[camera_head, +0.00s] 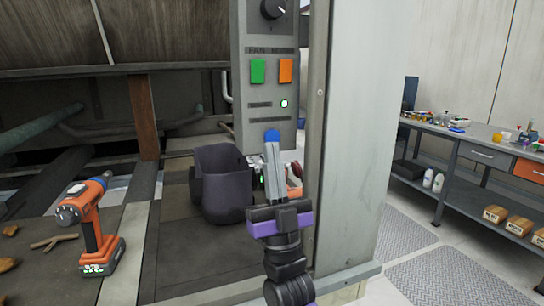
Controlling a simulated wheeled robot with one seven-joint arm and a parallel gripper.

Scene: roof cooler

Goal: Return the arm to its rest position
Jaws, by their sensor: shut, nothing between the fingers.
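My gripper (273,148) is in the middle of the head view, raised in front of the grey control panel. Its long grey fingers are together, with blue at the tips, and nothing shows between them. My purple and black wrist and arm come up from the bottom of the picture. The gripper stands just right of a dark open-topped bin (222,190) and overlaps small items behind it. I cannot tell whether it touches the panel or those items.
The control panel (266,100) has a green button (257,71), an orange button (286,70) and a knob. An orange drill (95,225) stands on the left deck near wood scraps. A grey post (360,150) rises close right of my arm. A workbench (465,150) stands beyond open floor.

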